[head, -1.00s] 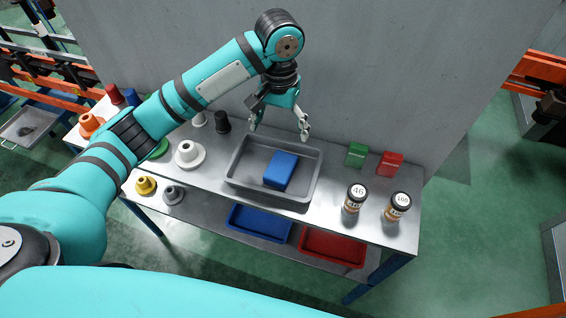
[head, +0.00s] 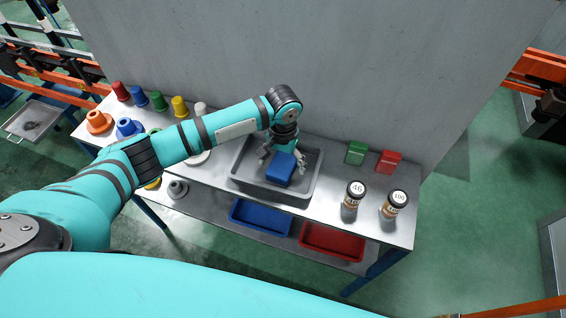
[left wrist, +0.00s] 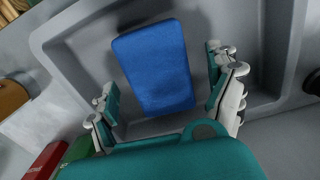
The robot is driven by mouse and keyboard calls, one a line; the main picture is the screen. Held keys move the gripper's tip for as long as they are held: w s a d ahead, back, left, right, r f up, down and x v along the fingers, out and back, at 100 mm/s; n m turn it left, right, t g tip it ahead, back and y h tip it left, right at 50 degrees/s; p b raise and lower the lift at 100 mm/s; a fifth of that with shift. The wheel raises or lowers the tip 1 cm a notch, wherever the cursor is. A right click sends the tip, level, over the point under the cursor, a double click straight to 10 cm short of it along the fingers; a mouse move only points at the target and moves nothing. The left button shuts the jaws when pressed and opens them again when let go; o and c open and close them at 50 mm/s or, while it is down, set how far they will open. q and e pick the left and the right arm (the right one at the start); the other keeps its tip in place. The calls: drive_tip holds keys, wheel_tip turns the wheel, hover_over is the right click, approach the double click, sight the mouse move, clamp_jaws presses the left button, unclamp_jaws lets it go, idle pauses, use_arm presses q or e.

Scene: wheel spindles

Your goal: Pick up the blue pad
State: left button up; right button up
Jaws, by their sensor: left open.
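The blue pad (head: 281,169) lies in the grey tray (head: 249,184) on the metal table. It also shows in the left wrist view (left wrist: 155,65), flat on the tray floor. My left gripper (head: 283,162) is down inside the tray at the pad. Its jaws are open and the fingers (left wrist: 163,93) stand apart on either side of the pad's near end, with gaps visible. The pad's far part in the head view is partly behind the gripper. My right gripper is out of view.
A green box (head: 356,153) and a red box (head: 389,162) stand right of the tray, with two labelled jars (head: 353,196) in front. Several coloured spindles stand at left. A blue tray (head: 260,217) and a red tray (head: 333,241) sit on the lower shelf. A grey wall rises behind.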

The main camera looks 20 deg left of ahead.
sight(283, 163)
use_arm(q)
drive_tip(key=shift+f, duration=0.5)
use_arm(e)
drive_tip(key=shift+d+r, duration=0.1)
